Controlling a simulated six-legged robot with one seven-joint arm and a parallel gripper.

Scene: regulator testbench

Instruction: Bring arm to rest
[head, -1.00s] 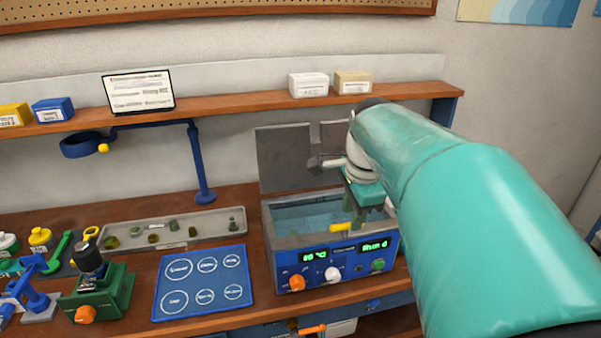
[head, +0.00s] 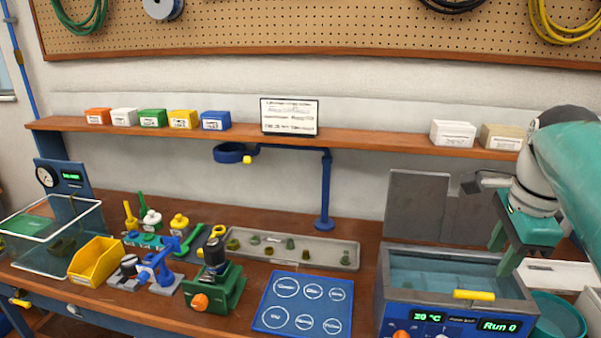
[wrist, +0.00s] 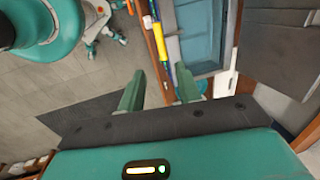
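My teal arm comes in from the right edge of the head view. My gripper (head: 500,260) hangs over the right side of the blue water bath (head: 455,312), its two green fingers pointing down. In the wrist view my gripper (wrist: 160,86) has its fingers well apart, with nothing held between them. The bath's open tank shows at the top of that view. I cannot tell from these frames the exact height of the fingers above the bath's rim.
The bath's grey lid (head: 418,205) stands raised behind it. A blue mat (head: 301,303), a grey parts tray (head: 338,257), a green fixture (head: 217,285) and a yellow bin (head: 96,262) stand to the left. A teal bowl (head: 560,318) is at right. A shelf (head: 370,142) runs above.

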